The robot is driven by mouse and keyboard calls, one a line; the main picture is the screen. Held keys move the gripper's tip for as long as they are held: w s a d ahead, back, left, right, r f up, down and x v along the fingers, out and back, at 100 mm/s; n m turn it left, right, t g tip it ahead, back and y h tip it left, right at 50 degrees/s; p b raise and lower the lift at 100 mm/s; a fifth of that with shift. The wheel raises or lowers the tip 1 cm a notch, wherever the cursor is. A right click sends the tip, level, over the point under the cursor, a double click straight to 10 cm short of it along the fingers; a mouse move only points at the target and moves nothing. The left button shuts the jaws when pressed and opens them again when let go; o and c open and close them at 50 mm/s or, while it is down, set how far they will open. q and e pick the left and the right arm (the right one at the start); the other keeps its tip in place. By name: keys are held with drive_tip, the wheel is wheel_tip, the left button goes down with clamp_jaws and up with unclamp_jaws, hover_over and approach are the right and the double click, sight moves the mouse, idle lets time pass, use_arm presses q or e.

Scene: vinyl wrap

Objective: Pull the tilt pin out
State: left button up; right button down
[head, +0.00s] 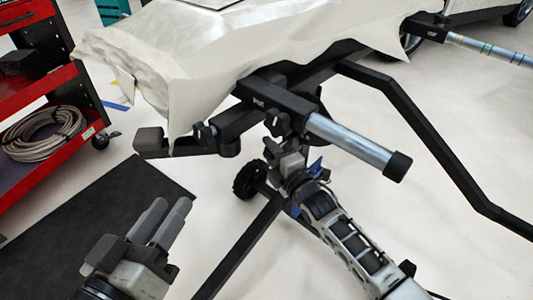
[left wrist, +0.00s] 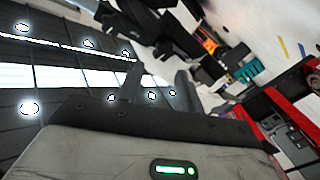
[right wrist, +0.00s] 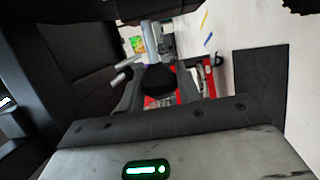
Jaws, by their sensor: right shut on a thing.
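My right gripper (head: 289,156) comes up from below to the black stand's pivot, under the wrapped panel. It is shut on the tilt pin, whose round black knob (right wrist: 158,82) sits between the fingers in the right wrist view. In the head view a dark knob (head: 277,122) shows just above this gripper, beside the black bracket (head: 273,97).
The panel under white wrap (head: 190,60) covers the top. A silver tube with a black end (head: 345,140) and a bent black bar (head: 425,130) lie right of the pivot. A red cart (head: 50,115) with a coiled hose stands left; a dark mat (head: 110,215) lies on the floor.

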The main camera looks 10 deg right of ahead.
drive_tip(key=shift+s+a, duration=0.15)
drive_tip(key=shift+a, duration=0.15)
use_arm(q)
drive_tip(key=shift+w+r, duration=0.15)
drive_tip(key=shift+r, duration=0.1)
use_arm(e)
drive_tip(key=c, duration=1)
unclamp_jaws()
use_arm(q)
drive_tip(key=shift+r, duration=0.1)
use_arm(e)
drive_tip(key=shift+d, duration=0.15)
drive_tip(key=shift+s+d, duration=0.1)
drive_tip(key=shift+s, duration=0.25)
use_arm(q)
drive_tip(key=f+p, duration=0.1)
drive_tip(key=g+y+p, duration=0.1)
drive_tip(key=p, duration=0.1)
drive_tip(key=s+f+m+p, duration=0.1)
drive_tip(key=p, duration=0.1)
drive_tip(key=shift+a+f+g, duration=0.35)
drive_tip(key=shift+a+g, duration=0.05)
use_arm(e)
drive_tip(key=v, duration=1.5)
drive_tip(key=shift+r, duration=0.1)
